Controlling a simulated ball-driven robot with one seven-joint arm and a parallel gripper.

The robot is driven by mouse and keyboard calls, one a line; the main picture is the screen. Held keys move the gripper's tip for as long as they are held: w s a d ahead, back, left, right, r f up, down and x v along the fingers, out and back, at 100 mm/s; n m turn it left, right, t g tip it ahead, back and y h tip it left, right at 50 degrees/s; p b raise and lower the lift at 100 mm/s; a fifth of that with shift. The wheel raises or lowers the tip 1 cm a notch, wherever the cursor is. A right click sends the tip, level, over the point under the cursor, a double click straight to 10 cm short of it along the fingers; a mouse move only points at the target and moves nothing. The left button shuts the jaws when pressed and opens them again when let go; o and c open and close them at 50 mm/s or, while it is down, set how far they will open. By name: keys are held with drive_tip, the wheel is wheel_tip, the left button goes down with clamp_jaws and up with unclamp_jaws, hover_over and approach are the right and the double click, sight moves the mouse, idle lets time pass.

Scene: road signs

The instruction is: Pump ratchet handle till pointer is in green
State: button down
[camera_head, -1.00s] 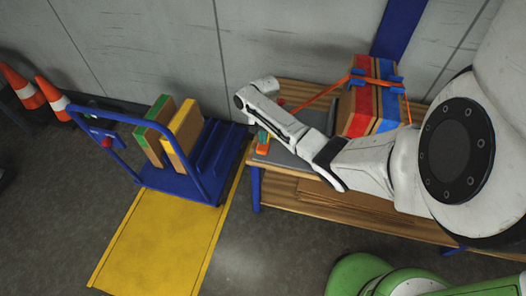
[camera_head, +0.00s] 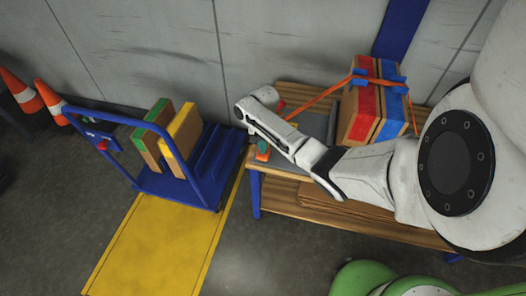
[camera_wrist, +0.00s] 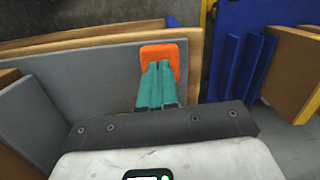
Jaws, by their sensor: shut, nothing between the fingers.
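A cardboard parcel (camera_head: 372,105) with red and blue bands stands on the bench, with blue pieces at its top edges. An orange strap (camera_head: 322,101) runs from it down to the left, towards my arm's end. A small red part (camera_head: 281,104) shows beside my wrist; I cannot tell if it is the ratchet handle. My gripper (camera_head: 262,149) is low over the bench's left end, left of the parcel. In the wrist view its teal fingers (camera_wrist: 158,72) are together. An orange block (camera_wrist: 161,53) shows at their tips; I cannot tell what it belongs to. No pointer or green zone is visible.
The wooden bench (camera_head: 335,212) has a grey top and blue legs. Left of it is a blue trolley (camera_head: 172,184) carrying boards, by a yellow floor patch (camera_head: 150,245). Orange cones (camera_head: 50,98) stand far left. A wall runs behind.

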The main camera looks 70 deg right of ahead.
drive_tip(key=shift+a+f+b, duration=0.1)
drive_tip(key=shift+f+b, duration=0.2)
drive_tip(key=shift+f, duration=0.55)
drive_tip(key=shift+r, duration=0.2)
drive_tip(key=shift+w+d+r, duration=0.15)
drive_tip(key=shift+d+r, duration=0.15)
drive_tip(key=shift+d, duration=0.5)
drive_tip(key=shift+w+d+r, duration=0.1)
drive_tip(key=shift+d+r, duration=0.2)
drive_tip(key=shift+d, duration=0.45)
wheel_tip(320, 180, up, 11)
drive_tip(key=d, duration=0.1)
drive_tip(key=shift+w+p, duration=0.15)
drive_tip(key=shift+p, duration=0.25)
drive_tip(key=shift+f, duration=0.15)
